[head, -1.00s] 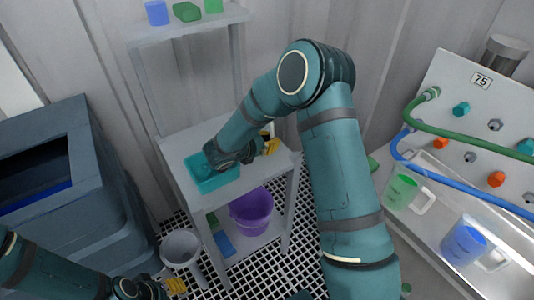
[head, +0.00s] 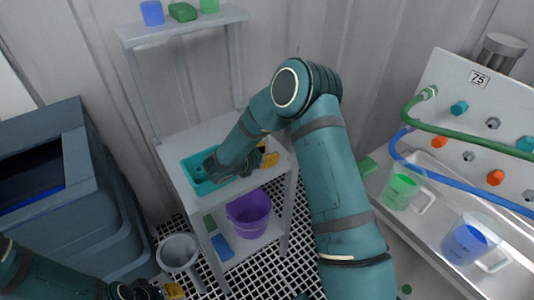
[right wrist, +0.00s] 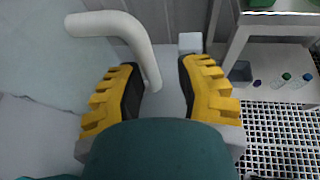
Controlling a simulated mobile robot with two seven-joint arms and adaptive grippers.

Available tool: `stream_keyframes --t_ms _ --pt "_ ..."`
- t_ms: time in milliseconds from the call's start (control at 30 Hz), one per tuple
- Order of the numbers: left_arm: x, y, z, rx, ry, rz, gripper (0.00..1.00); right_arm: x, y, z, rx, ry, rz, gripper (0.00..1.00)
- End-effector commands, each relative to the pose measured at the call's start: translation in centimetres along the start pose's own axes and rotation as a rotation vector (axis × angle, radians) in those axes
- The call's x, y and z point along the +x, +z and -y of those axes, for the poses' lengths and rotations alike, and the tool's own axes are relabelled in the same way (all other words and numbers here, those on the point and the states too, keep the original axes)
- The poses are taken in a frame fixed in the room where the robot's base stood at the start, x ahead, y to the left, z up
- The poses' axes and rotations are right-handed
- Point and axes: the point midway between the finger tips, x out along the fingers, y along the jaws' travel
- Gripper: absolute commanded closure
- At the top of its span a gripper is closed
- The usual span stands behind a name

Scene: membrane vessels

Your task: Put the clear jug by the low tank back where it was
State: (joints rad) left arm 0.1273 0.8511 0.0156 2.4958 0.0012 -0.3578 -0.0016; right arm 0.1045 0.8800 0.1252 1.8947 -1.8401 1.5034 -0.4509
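My right gripper (head: 267,157) is over the top of the grey shelf unit, just right of the teal tray (head: 190,179). In the right wrist view its yellow fingers (right wrist: 164,88) are apart. A thick pale curved handle (right wrist: 125,27) reaches down between them, closer to the left finger, with a gap to the right finger. The pale see-through area left of it may be the clear jug's body; I cannot be sure. In the head view my arm hides that jug. My left gripper (head: 165,291) is at the bottom edge, its fingers partly cut off.
A purple bucket (head: 249,213) stands on the lower shelf. A grey funnel (head: 178,250) is in front. At the right, jugs with green (head: 403,187) and blue (head: 468,240) liquid stand by a panel with hoses. A dark bin (head: 45,150) is at the left.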

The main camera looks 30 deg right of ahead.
Motion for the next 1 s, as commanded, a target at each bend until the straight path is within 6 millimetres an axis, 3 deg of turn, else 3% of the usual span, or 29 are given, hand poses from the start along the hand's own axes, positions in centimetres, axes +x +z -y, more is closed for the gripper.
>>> stream_keyframes --t_ms 267,800,1000 --pt "-0.1 0.0 -0.1 0.0 0.0 0.001 0.53 -0.5 0.1 -0.1 0.0 0.002 0.0 0.66" --pt "-1.5 0.1 -0.6 -0.001 0.0 0.008 0.53 -10.1 0.2 -0.1 -0.001 0.003 0.001 0.66" --pt "-1.7 0.2 -0.6 -0.001 0.0 0.009 0.53 -11.8 0.1 0.0 -0.001 0.001 0.0 0.66"
